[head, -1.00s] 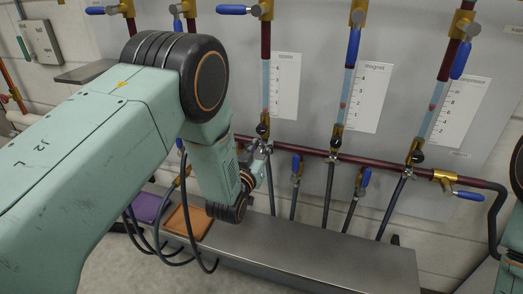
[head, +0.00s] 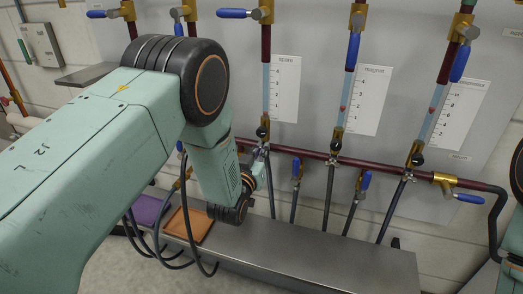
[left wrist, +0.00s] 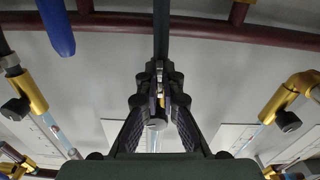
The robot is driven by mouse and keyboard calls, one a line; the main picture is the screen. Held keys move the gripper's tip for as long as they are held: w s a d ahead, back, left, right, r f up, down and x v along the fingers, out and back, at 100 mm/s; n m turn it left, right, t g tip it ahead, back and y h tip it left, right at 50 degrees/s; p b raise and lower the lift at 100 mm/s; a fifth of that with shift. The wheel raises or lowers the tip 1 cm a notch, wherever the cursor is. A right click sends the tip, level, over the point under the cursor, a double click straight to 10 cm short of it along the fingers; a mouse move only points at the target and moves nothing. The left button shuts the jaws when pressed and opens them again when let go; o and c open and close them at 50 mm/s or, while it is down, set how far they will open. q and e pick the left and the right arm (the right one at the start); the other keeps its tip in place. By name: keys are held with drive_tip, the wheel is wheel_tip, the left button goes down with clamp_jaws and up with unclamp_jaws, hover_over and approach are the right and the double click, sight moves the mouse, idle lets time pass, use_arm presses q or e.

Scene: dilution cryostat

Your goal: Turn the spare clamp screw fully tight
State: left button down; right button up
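The flowmeter labelled spare (head: 265,92) stands upright on the grey panel, left of the magnet one. A black hose (head: 271,190) hangs below it. My left gripper (head: 260,154) is at the top of this hose, just below the meter, and partly hides the clamp there. In the left wrist view my left gripper (left wrist: 159,80) has its fingertips close together on both sides of a small metallic part, the spare clamp screw (left wrist: 160,88). The fingers appear shut on it and hide most of it. My right gripper is out of view.
A dark red pipe (head: 300,152) runs across behind the hoses. Blue-handled valves (head: 296,170) hang close to the right of my left gripper. A grey metal ledge (head: 300,255) lies below, with an orange tray (head: 190,224) and a purple tray (head: 150,209) at its left.

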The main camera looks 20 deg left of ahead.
use_arm(q)
drive_tip(key=m+p, duration=0.1)
drive_tip(key=m, duration=0.3)
drive_tip(key=shift+m, duration=0.4)
drive_tip(key=m, duration=0.4)
drive_tip(key=shift+d+f, duration=0.1)
drive_tip(key=m, duration=0.5)
drive_tip(key=shift+p, duration=0.4)
drive_tip(key=m, duration=0.5)
drive_tip(key=shift+f, duration=0.15)
drive_tip(key=c, duration=1.5)
unclamp_jaws()
drive_tip(key=shift+d, duration=0.1)
drive_tip(key=shift+s, duration=0.1)
